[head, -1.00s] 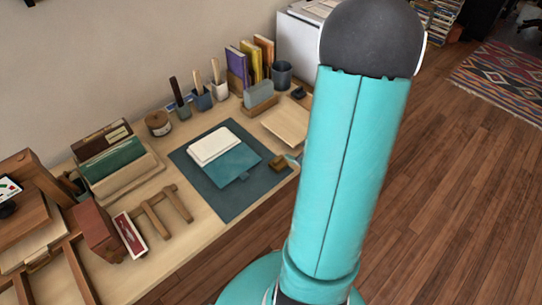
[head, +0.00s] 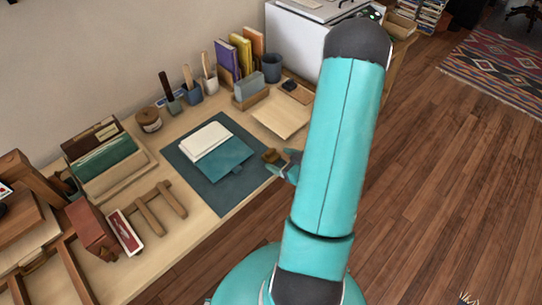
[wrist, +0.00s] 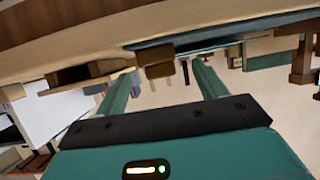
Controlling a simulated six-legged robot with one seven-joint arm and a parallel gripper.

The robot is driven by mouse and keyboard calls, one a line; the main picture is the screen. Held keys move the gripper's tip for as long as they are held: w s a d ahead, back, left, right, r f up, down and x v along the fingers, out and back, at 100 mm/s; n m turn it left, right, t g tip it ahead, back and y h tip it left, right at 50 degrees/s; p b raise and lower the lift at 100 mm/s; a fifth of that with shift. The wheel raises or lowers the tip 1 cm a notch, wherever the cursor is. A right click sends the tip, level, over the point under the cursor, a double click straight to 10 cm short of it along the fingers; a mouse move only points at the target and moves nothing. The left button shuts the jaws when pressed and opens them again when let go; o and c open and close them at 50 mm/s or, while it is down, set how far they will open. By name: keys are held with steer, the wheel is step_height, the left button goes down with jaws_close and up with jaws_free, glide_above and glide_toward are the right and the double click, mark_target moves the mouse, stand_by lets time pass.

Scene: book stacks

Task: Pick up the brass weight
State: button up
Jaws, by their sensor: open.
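The brass weight (head: 270,156) is a small brownish-gold block at the right edge of the dark blue-grey mat (head: 225,197) in the head view. My gripper (head: 288,167) shows partly beside it, on its right, with the rest hidden behind my arm. In the wrist view, the picture is upside down and my gripper's two teal fingers (wrist: 163,74) are spread apart. The weight (wrist: 158,62) appears between them, near their tips. I see no contact; the exact gap is hard to judge.
A teal folder (head: 222,162) and a white pad (head: 205,141) lie on the mat. A tan paper stack (head: 281,118) lies behind the weight. A card holder (head: 250,92), pen cups (head: 193,95) and a file box (head: 107,160) stand on the desk. Wooden floor is open on the right.

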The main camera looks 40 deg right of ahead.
mark_target(273, 155)
steer(key=x, duration=0.5)
steer(key=shift+w+r, duration=0.15)
steer(key=shift+w, duration=0.05)
steer(key=shift+d, duration=0.1)
steer(key=shift+c, duration=0.4)
steer(key=c, duration=1.3)
steer(key=shift+w+r, duration=0.1)
steer(key=shift+r, duration=0.15)
